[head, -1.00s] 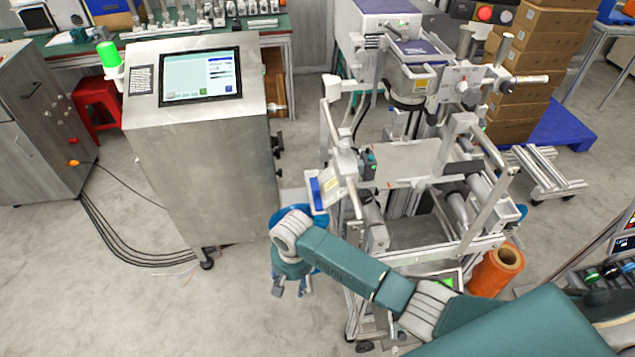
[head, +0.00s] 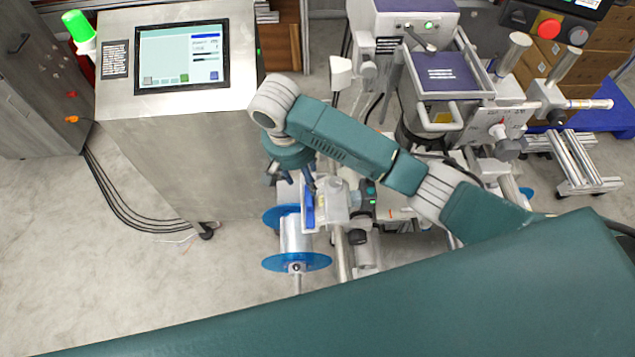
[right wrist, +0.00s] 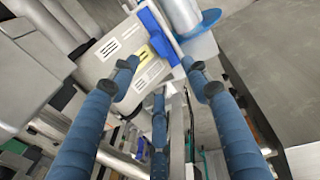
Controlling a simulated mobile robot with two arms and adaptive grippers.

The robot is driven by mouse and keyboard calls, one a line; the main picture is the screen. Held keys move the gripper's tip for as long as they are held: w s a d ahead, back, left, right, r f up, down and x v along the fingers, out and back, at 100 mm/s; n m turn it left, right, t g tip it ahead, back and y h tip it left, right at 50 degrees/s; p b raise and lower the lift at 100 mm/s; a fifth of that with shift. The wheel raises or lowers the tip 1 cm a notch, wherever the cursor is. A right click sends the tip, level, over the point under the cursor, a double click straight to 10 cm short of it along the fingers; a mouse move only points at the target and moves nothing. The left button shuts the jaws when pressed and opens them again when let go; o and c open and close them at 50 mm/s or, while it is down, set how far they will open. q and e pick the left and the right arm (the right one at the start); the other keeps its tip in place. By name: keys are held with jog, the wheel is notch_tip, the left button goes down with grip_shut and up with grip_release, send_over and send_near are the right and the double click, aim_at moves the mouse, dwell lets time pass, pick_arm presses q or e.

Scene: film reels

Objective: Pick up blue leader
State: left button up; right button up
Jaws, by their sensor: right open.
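A narrow blue piece (head: 309,209), which I take for the blue leader, sits at the left edge of a light machine head. In the right wrist view the blue strip (right wrist: 159,34) runs along the edge of a white plate, beyond the fingertips. My right gripper (head: 291,174) is at the upper end of the blue piece in the head view. In the right wrist view its two blue-sleeved fingers (right wrist: 162,66) are spread apart with nothing held. I cannot tell whether a finger touches the plate. My left gripper is not in view.
A reel with blue flanges (head: 296,262) stands just below the blue piece; its flange also shows in the right wrist view (right wrist: 209,20). A metal cabinet with a screen (head: 180,130) stands at left. Machine frames (head: 440,110) crowd the right. The floor at lower left is clear.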

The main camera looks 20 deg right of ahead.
aim_at(311, 199)
jog(key=f, duration=0.2)
jog(key=s+f, duration=0.1)
jog(key=shift+s+f+p, duration=0.1)
jog(key=shift+f+p, duration=0.3)
jog(key=shift+f, duration=0.3)
jog(key=f+p, duration=0.1)
jog(key=f, duration=0.1)
jog(key=d+f, duration=0.1)
jog(key=f, duration=0.1)
jog(key=shift+f+p, duration=0.25)
jog(key=shift+p, duration=0.1)
jog(key=shift+f, duration=0.25)
jog(key=shift+w+f, duration=0.15)
jog(key=shift+w, duration=0.05)
jog(key=shift+d, duration=0.1)
grip_shut()
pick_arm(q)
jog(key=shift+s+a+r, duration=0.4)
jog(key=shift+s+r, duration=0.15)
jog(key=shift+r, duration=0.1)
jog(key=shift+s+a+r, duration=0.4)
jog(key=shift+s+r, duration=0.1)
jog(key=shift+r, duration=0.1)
